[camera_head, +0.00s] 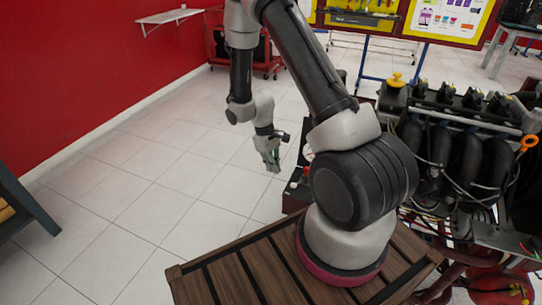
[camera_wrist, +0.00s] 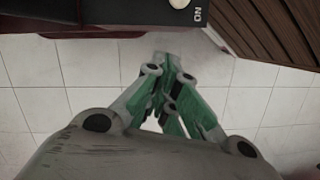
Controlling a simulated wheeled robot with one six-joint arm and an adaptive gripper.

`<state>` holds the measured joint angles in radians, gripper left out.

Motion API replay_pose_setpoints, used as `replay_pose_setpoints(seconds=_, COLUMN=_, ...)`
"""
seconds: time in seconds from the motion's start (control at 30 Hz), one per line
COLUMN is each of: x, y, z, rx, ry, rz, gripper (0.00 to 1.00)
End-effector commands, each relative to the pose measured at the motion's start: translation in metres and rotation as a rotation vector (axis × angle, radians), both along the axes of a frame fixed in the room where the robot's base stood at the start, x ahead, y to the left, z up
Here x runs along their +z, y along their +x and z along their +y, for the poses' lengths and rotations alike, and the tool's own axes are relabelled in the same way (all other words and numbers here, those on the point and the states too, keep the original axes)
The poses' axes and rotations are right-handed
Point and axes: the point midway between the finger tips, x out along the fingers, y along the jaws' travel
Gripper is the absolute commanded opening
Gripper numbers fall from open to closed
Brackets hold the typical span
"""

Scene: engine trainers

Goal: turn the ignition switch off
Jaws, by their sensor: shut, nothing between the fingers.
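My gripper (camera_head: 273,164) hangs out past the far side of my arm, pointing down, with its fingers together and empty. In the wrist view its green fingers (camera_wrist: 167,65) meet at the tips. A dark control box (camera_wrist: 135,12) crosses the top of the wrist view, with an upside-down "ON" label and a small pale part (camera_wrist: 179,3) cut by the top edge. I cannot tell if that part is the ignition switch, or its position. In the head view a dark box (camera_head: 296,196) with small red and white parts shows right of my gripper, partly hidden by my arm.
The engine trainer (camera_head: 455,150) with hoses and wiring stands on the right. A blue-framed display board (camera_head: 400,20) and a red cart (camera_head: 222,45) are farther back. A dark bench (camera_head: 25,205) is at the left edge. The tiled floor left of my gripper is clear.

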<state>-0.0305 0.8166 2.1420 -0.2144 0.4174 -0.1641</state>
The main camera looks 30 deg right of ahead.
Motion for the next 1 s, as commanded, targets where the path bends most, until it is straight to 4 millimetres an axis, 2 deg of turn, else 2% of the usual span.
replay_pose_setpoints(seconds=0.1, x=-0.024, y=-0.007, z=-0.002, rx=0.0, ry=0.0, rz=0.004, gripper=0.0)
replay_pose_setpoints(seconds=0.23, x=-0.024, y=-0.026, z=-0.01, rx=-0.001, ry=0.0, rz=0.002, gripper=0.0)
replay_pose_setpoints(seconds=0.4, x=-0.024, y=-0.039, z=-0.017, rx=-0.001, ry=-0.001, rz=0.001, gripper=0.0)
replay_pose_setpoints(seconds=1.0, x=-0.024, y=-0.039, z=-0.017, rx=0.022, ry=-0.001, rz=0.0, gripper=0.0)
